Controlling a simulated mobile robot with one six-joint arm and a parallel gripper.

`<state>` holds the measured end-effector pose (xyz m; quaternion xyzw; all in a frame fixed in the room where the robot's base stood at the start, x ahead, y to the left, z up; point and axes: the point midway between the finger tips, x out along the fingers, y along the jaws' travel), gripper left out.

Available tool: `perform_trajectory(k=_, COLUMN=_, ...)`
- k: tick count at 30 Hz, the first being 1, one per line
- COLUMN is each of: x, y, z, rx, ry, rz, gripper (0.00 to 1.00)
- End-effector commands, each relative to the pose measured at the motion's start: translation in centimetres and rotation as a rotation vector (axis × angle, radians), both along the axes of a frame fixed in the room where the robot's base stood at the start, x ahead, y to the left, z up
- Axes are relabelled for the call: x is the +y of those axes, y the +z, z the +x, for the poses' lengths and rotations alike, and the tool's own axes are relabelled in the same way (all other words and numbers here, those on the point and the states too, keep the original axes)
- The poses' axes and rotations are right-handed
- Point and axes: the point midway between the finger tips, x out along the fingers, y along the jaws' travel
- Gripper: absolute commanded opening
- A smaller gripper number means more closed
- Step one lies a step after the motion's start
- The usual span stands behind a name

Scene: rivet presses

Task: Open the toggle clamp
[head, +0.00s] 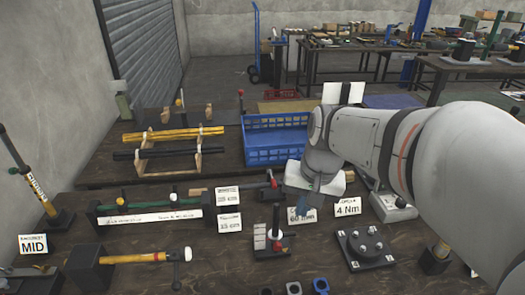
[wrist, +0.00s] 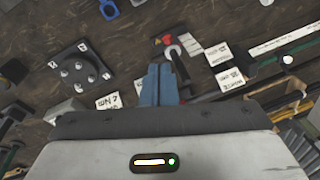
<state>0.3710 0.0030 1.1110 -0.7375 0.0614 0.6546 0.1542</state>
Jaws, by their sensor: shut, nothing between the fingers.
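The toggle clamp (head: 273,242) stands on the dark workbench in the head view, with a small block beside it, red parts low down and an upright handle. In the wrist view the clamp (wrist: 170,44) shows beyond my fingers, its dark handle reaching toward the camera. My gripper (head: 306,196) is above the bench, behind and to the right of the clamp in the head view. In the wrist view its blue fingers (wrist: 160,82) are together and empty, just left of the handle in the picture. Whether they touch the handle I cannot tell.
A plate with several bolts (head: 365,248) lies right of the clamp. A blue crate (head: 275,140) and a rack with bars (head: 168,143) stand behind. Label cards, including "4 Nm" (head: 347,207), stand near my gripper.

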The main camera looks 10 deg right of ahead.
Motion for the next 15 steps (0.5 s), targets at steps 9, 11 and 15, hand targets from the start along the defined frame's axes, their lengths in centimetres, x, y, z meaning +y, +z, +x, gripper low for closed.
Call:
perform_trajectory(k=9, x=-1.6, y=-2.5, z=12.6, rx=0.247, ry=-0.44, rz=0.263, gripper=0.0)
perform_trajectory(k=11, x=-2.1, y=-3.4, z=14.8, rx=0.296, ry=-0.518, rz=0.311, gripper=0.0)
perform_trajectory(k=15, x=-3.7, y=-6.1, z=19.9, rx=0.415, ry=-0.69, rz=0.423, gripper=0.0)
